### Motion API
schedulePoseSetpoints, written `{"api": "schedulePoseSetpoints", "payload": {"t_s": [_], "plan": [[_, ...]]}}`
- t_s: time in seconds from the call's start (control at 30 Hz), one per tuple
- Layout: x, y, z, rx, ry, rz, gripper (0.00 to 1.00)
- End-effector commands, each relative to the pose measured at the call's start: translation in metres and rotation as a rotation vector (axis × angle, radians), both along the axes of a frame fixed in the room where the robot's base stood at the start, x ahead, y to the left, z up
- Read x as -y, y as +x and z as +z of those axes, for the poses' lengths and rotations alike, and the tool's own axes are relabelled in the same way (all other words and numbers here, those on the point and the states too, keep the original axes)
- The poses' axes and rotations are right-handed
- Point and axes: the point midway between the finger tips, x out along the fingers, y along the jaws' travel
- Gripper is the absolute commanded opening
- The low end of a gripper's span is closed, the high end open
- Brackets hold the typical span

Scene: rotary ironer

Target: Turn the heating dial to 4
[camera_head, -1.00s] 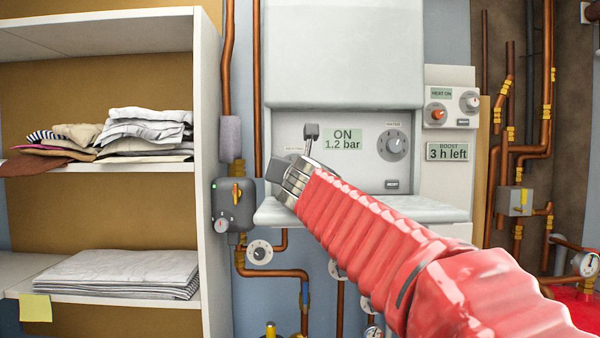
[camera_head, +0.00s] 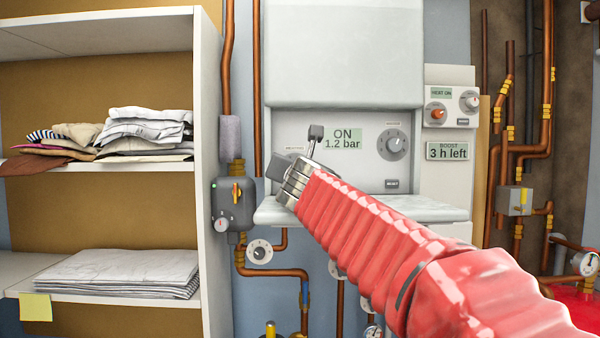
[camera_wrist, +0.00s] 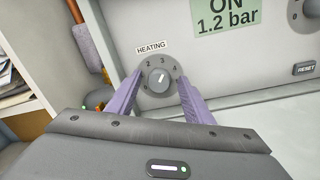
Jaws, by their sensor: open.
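The heating dial (camera_wrist: 158,80) is a round grey knob on a darker numbered disc under a "HEATING" label in the wrist view. Its white mark points up and slightly right, near 3 or between 3 and 4. My gripper (camera_wrist: 160,77) is open, with one purple finger on each side of the dial. I cannot tell whether the fingers touch it. In the head view, my gripper (camera_head: 289,176) is at the left part of the boiler's front panel (camera_head: 360,160) and hides the dial there.
The panel shows "ON 1.2 bar" (camera_head: 343,138), with another larger dial (camera_head: 393,145) and a RESET button (camera_head: 392,185) to the right. A ledge (camera_head: 430,208) juts out below. A shelf unit with folded linen (camera_head: 145,130) stands left. Copper pipes run below.

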Motion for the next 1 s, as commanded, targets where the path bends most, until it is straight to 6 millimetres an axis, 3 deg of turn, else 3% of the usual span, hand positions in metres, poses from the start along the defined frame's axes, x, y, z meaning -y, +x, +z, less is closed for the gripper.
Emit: {"api": "schedulePoseSetpoints", "payload": {"t_s": [0.37,1.0], "plan": [[0.001,-0.015,0.001,0.001,0.000,0.001,0.47],[0.005,-0.093,-0.001,0.001,0.000,0.002,0.47]]}}
